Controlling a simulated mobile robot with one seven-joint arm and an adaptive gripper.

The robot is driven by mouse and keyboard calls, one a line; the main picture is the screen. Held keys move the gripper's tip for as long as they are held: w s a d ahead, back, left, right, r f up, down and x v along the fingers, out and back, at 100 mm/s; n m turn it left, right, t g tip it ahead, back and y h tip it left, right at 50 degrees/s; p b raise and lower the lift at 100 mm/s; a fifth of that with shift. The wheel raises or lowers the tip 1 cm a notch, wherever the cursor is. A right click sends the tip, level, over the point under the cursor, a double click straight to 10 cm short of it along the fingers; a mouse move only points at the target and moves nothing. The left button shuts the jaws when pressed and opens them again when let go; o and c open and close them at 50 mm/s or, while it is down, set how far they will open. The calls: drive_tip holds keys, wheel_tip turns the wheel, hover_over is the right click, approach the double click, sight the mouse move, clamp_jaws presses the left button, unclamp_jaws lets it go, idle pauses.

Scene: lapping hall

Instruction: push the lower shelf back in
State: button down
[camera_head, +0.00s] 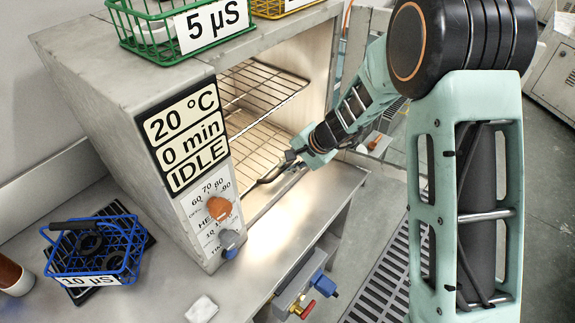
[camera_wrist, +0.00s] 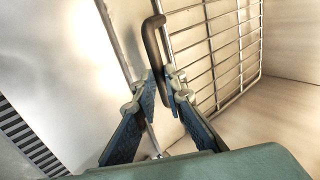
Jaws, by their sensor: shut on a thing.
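The lower shelf is a wire rack (camera_head: 252,150) inside the open, lit oven (camera_head: 180,65). A dark bent handle (camera_head: 268,180) is at its front, near the opening's lower edge. My gripper (camera_head: 291,161) reaches in from the right at that handle. In the wrist view my gripper (camera_wrist: 166,82) is closed around the dark handle (camera_wrist: 152,40), and the rack's wires (camera_wrist: 215,45) run off to the right. The fingers hide part of the handle. How far the rack stands out of the oven is hard to tell.
An upper wire shelf (camera_head: 265,82) sits above the lower one. A control panel (camera_head: 205,165) with an orange knob flanks the opening. A green basket (camera_head: 165,28) stands on the oven. A blue basket (camera_head: 95,252) and a white block (camera_head: 201,309) are on the bench.

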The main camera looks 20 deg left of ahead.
drive_tip(key=shift+w+a, duration=0.2)
drive_tip(key=shift+a, duration=0.3)
drive_tip(key=shift+w+a, duration=0.2)
drive_tip(key=shift+a, duration=0.25)
drive_tip(key=c, duration=2.7)
unclamp_jaws()
drive_tip(key=shift+r, duration=0.15)
drive_tip(key=o, duration=0.7)
drive_tip(key=shift+a+f, duration=0.1)
drive_tip(key=shift+f, duration=0.15)
drive_tip(key=shift+o, duration=0.2)
drive_tip(key=shift+r, duration=0.2)
drive_tip(key=shift+d+r, duration=0.25)
drive_tip(key=shift+r, duration=0.05)
drive_tip(key=v, duration=1.1)
drive_tip(key=shift+s, duration=0.1)
